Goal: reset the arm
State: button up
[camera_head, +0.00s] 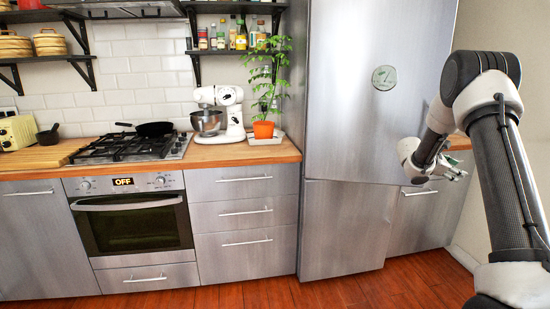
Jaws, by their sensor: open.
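My arm rises along the right side of the head view and bends back toward the fridge. My gripper (453,169) is at its end, in front of the steel cabinet right of the fridge. It is small in the picture, open, and I see nothing held in it. The fridge (338,150) is a tall steel unit with an upper and a lower door. The upper door's lower edge runs at a slant to the lower door, so it looks slightly ajar.
Right of the fridge is a low cabinet (420,222) with a bar handle, beside a bare wall. Left are steel drawers (243,215), an oven (135,225) reading OFF, a hob with a black pan (154,129), a mixer (222,115) and a potted plant (264,129). The floor (350,292) in front is clear.

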jog(key=s+a+r+m+g+y, duration=0.2)
jog(key=s+a+m, duration=0.1)
jog(key=s, duration=0.5)
jog(key=s+a+r+m+g+y, duration=0.1)
jog(key=s+a+m+y, duration=0.1)
jog(key=s+m, duration=0.35)
jog(key=s+a+r+m+g+y, duration=0.1)
jog(key=s+a+r+m+g, duration=0.15)
jog(key=s, duration=0.65)
jog(key=s+a+r+m+t+y, duration=0.2)
jog(key=s+a+r+t+y, duration=0.1)
jog(key=s+a, duration=0.8)
jog(key=s+a+r+m+t+y, duration=0.2)
jog(key=s+a+y, duration=0.3)
jog(key=s+a, duration=0.5)
jog(key=shift+s+a+r+m+t, duration=0.3)
jog(key=shift+s+a+r+t, duration=0.1)
jog(key=shift+s+r+t, duration=0.55)
jog(key=shift+s+f, duration=0.1)
jog(key=c, duration=0.9)
grip_shut()
